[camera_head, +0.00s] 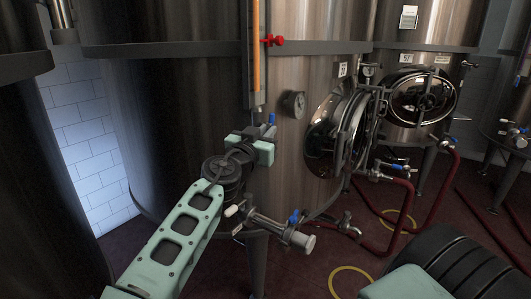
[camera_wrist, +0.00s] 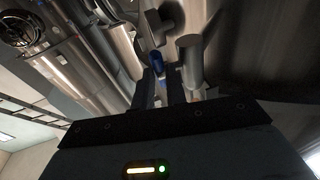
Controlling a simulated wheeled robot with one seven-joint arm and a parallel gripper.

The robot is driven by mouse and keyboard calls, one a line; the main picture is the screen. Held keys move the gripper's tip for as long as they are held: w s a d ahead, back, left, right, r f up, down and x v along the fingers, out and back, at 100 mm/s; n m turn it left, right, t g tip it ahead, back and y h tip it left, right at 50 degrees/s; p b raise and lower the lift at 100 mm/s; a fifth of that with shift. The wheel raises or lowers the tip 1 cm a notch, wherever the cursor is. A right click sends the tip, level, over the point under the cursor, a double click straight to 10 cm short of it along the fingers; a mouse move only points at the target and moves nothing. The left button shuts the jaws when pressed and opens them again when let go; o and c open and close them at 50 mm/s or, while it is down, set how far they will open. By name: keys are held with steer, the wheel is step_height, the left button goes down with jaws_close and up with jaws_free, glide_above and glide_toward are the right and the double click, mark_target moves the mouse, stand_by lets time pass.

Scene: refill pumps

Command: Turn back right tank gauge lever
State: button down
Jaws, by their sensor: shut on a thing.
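The tank gauge (camera_head: 256,50) is a tall, narrow tube with an orange column, upright on the front of the large steel tank. A blue lever (camera_head: 271,118) shows at its lower end, partly hidden by my gripper (camera_head: 262,138). My mint-green arm reaches up to it from below. In the wrist view the blue lever (camera_wrist: 158,66) lies at the fingertips of my gripper (camera_wrist: 168,82). My gripper is shut on the lever. The lever's exact angle is hard to tell, since the fingers cover part of it.
A red knob (camera_head: 273,41) sits beside the tube, and a round dial (camera_head: 293,104) is to the right. Below is a valve with a blue handle (camera_head: 294,216). An oval tank door (camera_head: 334,135) and red hoses (camera_head: 400,215) are further right.

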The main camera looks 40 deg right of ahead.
steer(key=t+h+b, duration=0.1)
steer(key=b, duration=0.2)
steer(key=f+h+b, duration=0.1)
steer(key=b, duration=0.2)
steer(key=shift+w+d+n+t, duration=0.1)
steer(key=shift+n+t, duration=0.3)
steer(key=shift+r+h, duration=0.1)
steer(key=shift+h, duration=0.2)
steer(key=c, duration=1.7)
jaws_free()
steer(key=shift+d, duration=0.1)
steer(key=b+v, duration=0.4)
steer(key=v, duration=1.3)
